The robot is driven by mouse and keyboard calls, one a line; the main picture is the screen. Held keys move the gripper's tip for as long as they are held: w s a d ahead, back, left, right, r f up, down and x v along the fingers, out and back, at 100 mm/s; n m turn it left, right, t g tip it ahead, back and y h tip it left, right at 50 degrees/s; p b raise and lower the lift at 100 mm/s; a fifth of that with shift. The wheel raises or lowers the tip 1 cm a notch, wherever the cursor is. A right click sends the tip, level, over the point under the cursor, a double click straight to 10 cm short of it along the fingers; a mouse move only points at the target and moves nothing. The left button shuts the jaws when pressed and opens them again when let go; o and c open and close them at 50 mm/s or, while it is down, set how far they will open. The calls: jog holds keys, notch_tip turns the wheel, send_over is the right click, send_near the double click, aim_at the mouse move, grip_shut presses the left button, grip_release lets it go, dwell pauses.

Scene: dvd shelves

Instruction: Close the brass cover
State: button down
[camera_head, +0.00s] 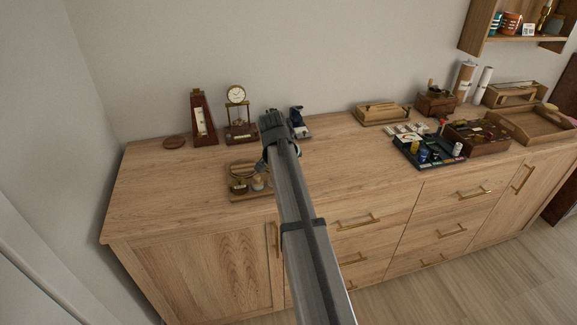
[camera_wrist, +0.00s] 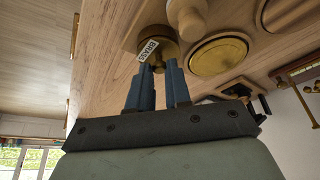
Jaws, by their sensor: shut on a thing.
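A round brass piece (camera_wrist: 158,38) with a white "BRASS" label is at the fingertips in the wrist view; I take it as the brass cover. My gripper (camera_wrist: 158,68) is shut on it with its two blue fingers, though the exact contact is partly hidden. The piece belongs to a small wooden stand (camera_head: 250,197) on the cabinet top in the head view. In that view my arm hides the fingertips. A brass disc (camera_wrist: 218,55) lies flat beside the held piece. How far the cover stands open cannot be told.
A pale wooden knob (camera_wrist: 192,14) is close beside the fingers. A clock (camera_head: 237,110) and metronome (camera_head: 203,120) stand behind the stand. A dark blue item (camera_head: 297,118) is behind my arm. Trays and boxes fill the right side; the cabinet top (camera_head: 150,190) is clear at left.

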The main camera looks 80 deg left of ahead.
jog(key=c, duration=1.1)
grip_release()
jog(key=shift+r, duration=0.1)
jog(key=v, duration=1.3)
jog(key=shift+s+d+r, duration=0.15)
jog(key=shift+d+r, duration=0.05)
jog(key=shift+r, duration=0.05)
